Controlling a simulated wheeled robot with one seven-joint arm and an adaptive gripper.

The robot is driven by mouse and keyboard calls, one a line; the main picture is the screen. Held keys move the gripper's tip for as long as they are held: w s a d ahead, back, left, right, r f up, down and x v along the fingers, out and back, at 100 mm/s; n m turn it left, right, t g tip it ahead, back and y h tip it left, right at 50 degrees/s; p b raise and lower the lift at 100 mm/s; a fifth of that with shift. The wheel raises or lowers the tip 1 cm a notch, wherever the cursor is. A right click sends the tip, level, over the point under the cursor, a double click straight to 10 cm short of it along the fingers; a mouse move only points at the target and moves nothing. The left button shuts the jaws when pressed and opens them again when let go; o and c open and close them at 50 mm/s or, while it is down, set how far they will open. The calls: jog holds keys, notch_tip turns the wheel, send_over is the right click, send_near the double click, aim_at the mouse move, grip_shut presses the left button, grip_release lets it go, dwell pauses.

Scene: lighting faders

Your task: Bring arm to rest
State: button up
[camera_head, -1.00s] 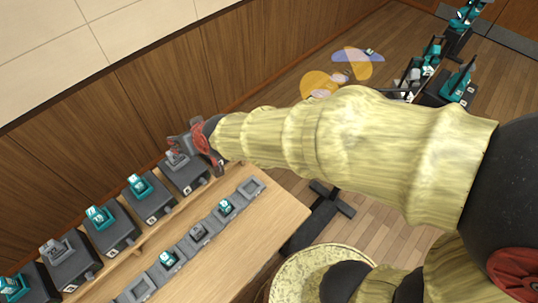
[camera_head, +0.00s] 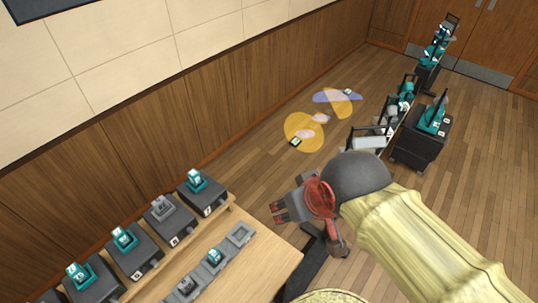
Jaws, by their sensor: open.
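My gripper (camera_head: 308,228) is grey and red, at the end of my arm with its yellowish sleeve and dark wrist. It is open, with nothing between its fingers. It hangs to the right of the wooden bench (camera_head: 271,262), apart from the fader boxes. A dark box with a teal fader (camera_head: 196,181) stands at the far end of the bench row. Beside it is a box with a grey fader (camera_head: 160,208). The lower arm runs out of view at bottom right.
A wood-panelled wall (camera_head: 150,140) borders the bench. Orange and violet light patches (camera_head: 303,132) lie on the floor. Dark carts with teal equipment (camera_head: 430,118) stand at upper right, behind my wrist. Open floor (camera_head: 245,180) lies between the wall and my gripper.

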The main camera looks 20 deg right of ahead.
notch_tip(320, 180, down, 12)
jog(key=b, duration=1.2)
jog(key=shift+f, duration=0.2)
jog(key=shift+c, duration=0.2)
